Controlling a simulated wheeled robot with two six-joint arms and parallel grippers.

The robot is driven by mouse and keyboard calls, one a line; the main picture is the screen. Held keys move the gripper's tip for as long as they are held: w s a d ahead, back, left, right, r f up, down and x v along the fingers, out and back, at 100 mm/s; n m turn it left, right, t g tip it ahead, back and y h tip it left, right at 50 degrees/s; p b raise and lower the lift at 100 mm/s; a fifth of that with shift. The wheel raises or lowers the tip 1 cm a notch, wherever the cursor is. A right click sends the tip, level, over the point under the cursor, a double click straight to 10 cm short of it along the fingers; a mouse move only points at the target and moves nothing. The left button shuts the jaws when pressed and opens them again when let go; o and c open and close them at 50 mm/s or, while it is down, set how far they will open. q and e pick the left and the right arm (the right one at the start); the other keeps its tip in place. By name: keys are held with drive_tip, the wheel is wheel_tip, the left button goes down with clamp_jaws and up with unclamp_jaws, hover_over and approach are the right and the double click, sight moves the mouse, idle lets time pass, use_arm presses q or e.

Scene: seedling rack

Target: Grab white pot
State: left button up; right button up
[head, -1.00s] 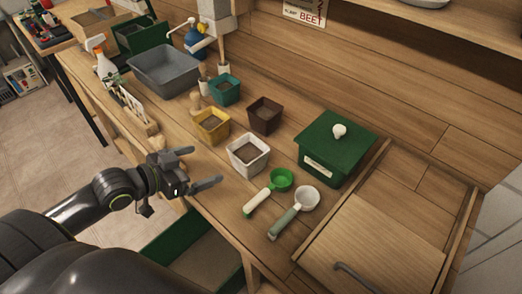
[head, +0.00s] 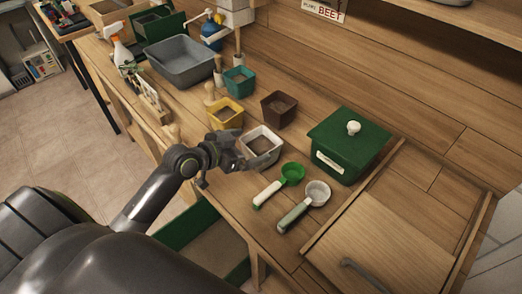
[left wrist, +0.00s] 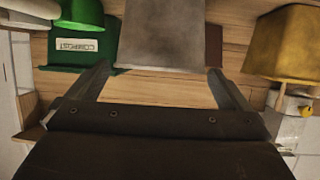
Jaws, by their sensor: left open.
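The white pot (head: 262,140) is square, holds dark soil, and stands upright on the wooden bench. My left gripper (head: 246,149) is open at the pot's near left side, its fingers pointing toward it. In the left wrist view the pot (left wrist: 163,35) looks grey and fills the top middle. There the open fingers of my left gripper (left wrist: 160,70) lie to either side of its lower edge, with no clear grip on it. The gripper hides part of the pot's near left side in the head view. My right gripper is not in view.
A yellow pot (head: 226,112), brown pot (head: 279,109) and teal pot (head: 239,81) stand behind. A green scoop (head: 291,173) and a white scoop (head: 317,192) lie close on the right, before a green lidded box (head: 347,143). A grey tub (head: 180,62) stands farther back.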

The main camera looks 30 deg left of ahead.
sight(271, 140)
use_arm(q)
drive_tip(key=shift+p+x, duration=0.65)
drive_tip(key=shift+x, duration=2.05)
drive_tip(key=shift+f, duration=0.1)
drive_tip(key=shift+c, duration=0.3)
drive_tip(key=c, duration=1)
